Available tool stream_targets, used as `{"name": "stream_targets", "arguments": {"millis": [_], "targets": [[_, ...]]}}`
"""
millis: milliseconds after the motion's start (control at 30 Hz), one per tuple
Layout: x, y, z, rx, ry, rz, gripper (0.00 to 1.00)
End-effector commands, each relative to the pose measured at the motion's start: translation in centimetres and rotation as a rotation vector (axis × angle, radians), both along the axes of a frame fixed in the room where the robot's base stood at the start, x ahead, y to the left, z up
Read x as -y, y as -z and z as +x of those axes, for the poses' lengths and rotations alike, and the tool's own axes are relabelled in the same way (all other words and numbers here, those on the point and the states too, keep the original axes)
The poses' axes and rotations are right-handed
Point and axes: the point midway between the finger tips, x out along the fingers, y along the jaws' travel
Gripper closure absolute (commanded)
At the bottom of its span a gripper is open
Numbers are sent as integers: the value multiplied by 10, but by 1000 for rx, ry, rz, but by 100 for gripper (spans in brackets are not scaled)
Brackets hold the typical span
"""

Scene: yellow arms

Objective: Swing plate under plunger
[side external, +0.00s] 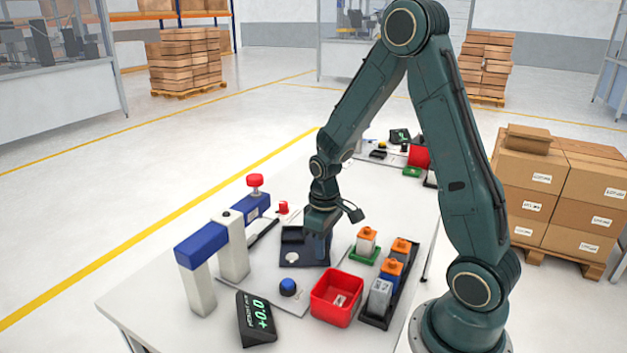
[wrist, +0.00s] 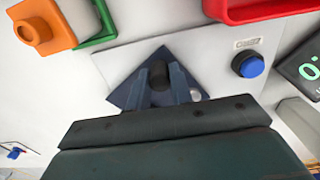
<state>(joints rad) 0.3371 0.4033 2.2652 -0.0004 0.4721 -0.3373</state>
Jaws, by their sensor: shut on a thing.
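The dark blue swing plate (side external: 292,238) lies on a light base panel in the side view, with a pale round disc (side external: 292,258) on it. In the wrist view the plate (wrist: 128,94) looks like a dark diamond partly hidden by my fingers. My gripper (side external: 320,246) is low over the plate's right part. In the wrist view my gripper (wrist: 161,84) is shut on a black knob (wrist: 160,76) standing on the plate. The press, with blue blocks (side external: 202,246) and pale posts, stands left of the plate. A red knob (side external: 255,181) tops its far end; the plunger's lower tip is not clear.
A blue button (side external: 288,287), a red bin (side external: 337,318) and a readout (side external: 257,320) are in front. A green tray (side external: 363,257) and a black rack (side external: 374,322) with orange-topped parts stand to the right. Another station (side external: 400,150) is behind my arm.

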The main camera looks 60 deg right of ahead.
Motion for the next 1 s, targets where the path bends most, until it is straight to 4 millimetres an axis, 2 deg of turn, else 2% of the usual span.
{"name": "stream_targets", "arguments": {"millis": [367,1000], "targets": [[1,0,0,-2,2,-1,86],[16,0,11,-1,1,-1,87]]}}
